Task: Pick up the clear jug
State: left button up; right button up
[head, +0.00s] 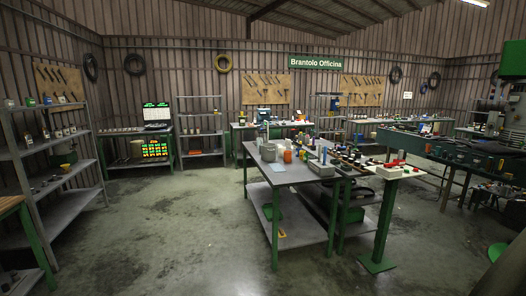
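No clear jug can be made out with certainty in the head view. A pale greyish container (268,152) stands on the left part of the central workbench (283,174); it is too small to tell whether it is the jug. An orange container (288,156) stands just right of it, among several small bottles and parts. Neither of my grippers shows in this view.
Green-legged benches stand in the middle and at the right, beside a dark green machine (450,150). Metal shelves (62,160) line the left side. A green foot plate (377,263) stands on the floor in front. The concrete floor (165,225) at front left is clear.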

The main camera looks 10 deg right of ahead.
aim_at(259, 140)
jog(key=i+z, duration=0.2)
jog(key=i, duration=3.3)
